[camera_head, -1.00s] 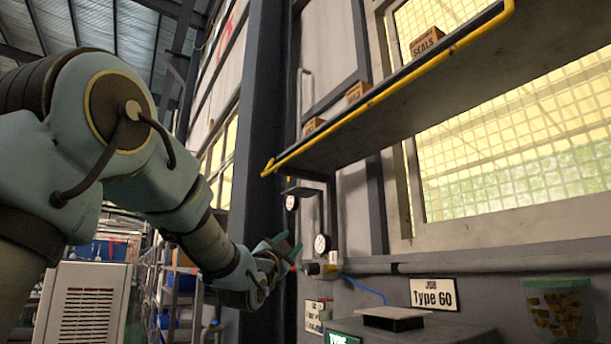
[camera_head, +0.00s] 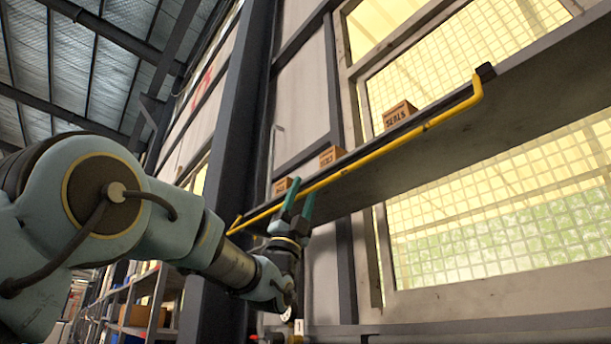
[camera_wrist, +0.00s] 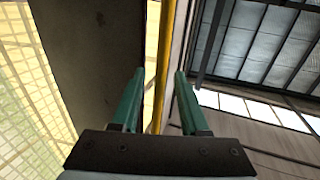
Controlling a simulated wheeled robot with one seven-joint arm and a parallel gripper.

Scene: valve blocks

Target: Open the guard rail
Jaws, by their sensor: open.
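The guard rail is a yellow bar (camera_head: 390,143) along the front edge of a high grey shelf (camera_head: 420,150), with a bent end at the right by a dark bracket. In the wrist view the yellow rail (camera_wrist: 164,60) runs up the picture, between the lines of the two green fingers. My gripper (camera_head: 298,198) points upward in the head view, near the left part of the rail, its fingers overlapping the rail in the picture. It is open and empty; in the wrist view its fingertips (camera_wrist: 160,72) are apart. I cannot tell how far the rail lies beyond the fingertips.
Several small cardboard boxes, one marked SEALS (camera_head: 399,113), stand on the shelf behind the rail. A dark steel column (camera_head: 222,150) rises left of the shelf. A meshed window (camera_head: 480,200) is behind. Shelving (camera_head: 125,310) stands at the lower left.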

